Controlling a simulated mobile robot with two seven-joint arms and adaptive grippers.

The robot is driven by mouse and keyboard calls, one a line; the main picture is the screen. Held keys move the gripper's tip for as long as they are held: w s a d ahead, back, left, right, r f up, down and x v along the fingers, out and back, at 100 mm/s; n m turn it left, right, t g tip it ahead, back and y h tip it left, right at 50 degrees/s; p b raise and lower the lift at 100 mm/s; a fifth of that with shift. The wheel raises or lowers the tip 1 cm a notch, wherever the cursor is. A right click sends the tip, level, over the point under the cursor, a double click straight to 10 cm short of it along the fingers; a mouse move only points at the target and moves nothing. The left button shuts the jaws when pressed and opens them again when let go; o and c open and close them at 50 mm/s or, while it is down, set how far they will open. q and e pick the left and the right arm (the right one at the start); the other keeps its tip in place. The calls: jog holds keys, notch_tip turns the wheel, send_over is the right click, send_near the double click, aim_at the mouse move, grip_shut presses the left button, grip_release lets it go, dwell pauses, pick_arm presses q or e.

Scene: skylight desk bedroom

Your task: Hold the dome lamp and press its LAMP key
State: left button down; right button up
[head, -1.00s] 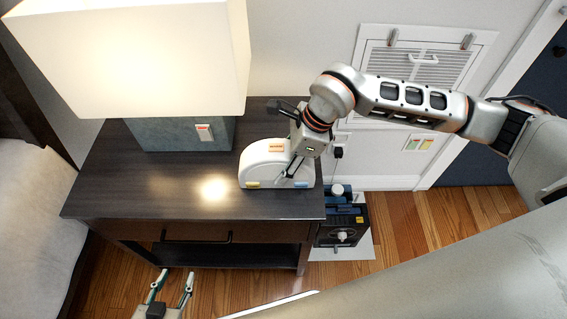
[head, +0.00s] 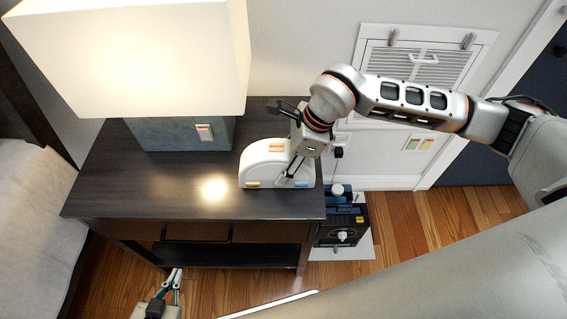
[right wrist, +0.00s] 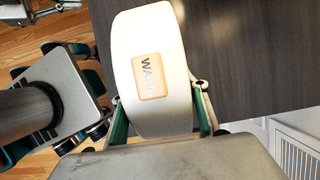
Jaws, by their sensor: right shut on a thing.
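The dome lamp (head: 262,165) is a white half-round body standing at the right end of the dark nightstand. An orange key (head: 277,147) is on its curved top, a yellow key (head: 253,184) and a blue key (head: 301,184) low on its front. In the right wrist view the orange key (right wrist: 150,76) reads "WAR...", the rest unclear. My right gripper (head: 293,166) is shut on the dome lamp, one finger on each side in the right wrist view. I cannot read the other keys' lettering.
A large lit lamp with a white shade (head: 130,55) and grey base with a small switch stands at the nightstand's (head: 120,190) back left. A dark blue device (head: 340,225) sits on the floor right of it. The nightstand's front middle is clear.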

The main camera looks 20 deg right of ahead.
pick_arm(q)
jog(key=shift+s+f, duration=0.1)
jog(key=shift+s, duration=0.2)
jog(key=shift+w, duration=0.15)
jog(key=shift+w+r, duration=0.3)
jog(key=shift+w, duration=0.1)
jog(key=shift+s, duration=0.1)
jog(key=d+r+m+g+h, duration=0.1)
jog(key=d+r+h, duration=0.4)
jog(key=d, duration=0.5)
jog(key=d+r+g+h, duration=0.2)
jog(key=d+r+h, duration=0.3)
jog(key=d+r, duration=0.3)
jog(key=d, duration=0.3)
jog(key=shift+w+r+m, duration=0.3)
jog(key=shift+r+m, duration=0.1)
